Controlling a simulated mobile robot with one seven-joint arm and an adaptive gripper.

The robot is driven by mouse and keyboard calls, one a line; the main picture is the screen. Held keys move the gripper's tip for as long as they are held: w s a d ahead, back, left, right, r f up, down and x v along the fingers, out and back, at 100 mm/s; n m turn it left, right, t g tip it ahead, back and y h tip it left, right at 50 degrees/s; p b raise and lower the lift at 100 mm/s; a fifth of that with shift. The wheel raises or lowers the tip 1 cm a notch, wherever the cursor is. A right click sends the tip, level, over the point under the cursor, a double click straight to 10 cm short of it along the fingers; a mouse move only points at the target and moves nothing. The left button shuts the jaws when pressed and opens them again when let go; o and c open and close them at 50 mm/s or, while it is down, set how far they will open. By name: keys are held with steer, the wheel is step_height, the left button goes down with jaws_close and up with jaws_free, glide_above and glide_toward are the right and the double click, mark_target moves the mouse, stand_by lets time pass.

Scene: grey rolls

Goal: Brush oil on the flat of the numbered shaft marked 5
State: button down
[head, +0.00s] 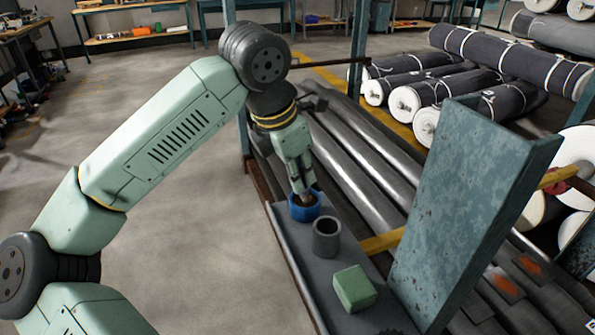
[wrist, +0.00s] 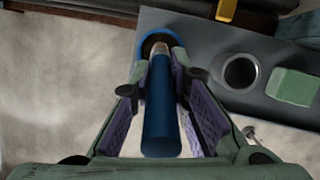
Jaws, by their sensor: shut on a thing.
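My gripper (head: 301,182) is shut on a brush with a blue handle (wrist: 161,112), clearest in the wrist view. The brush points down into a blue pot (head: 304,210), also in the wrist view (wrist: 142,46); its bristles are mostly hidden inside. The pot stands at the far end of a narrow grey shelf (head: 300,262). Long grey metal shafts (head: 352,170) lie side by side in the rack beyond the shelf. Some shaft ends at lower right carry flat patches with orange marks (head: 506,283). I cannot read any number on them.
A grey open cup (head: 326,240) and a green block (head: 354,289) stand on the shelf nearer me. Wrapped rolls (head: 430,105) lie behind. The left floor is clear.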

steer(key=shift+r+p, duration=2.1)
steer(key=shift+r, duration=1.4)
steer(key=shift+f, duration=0.1)
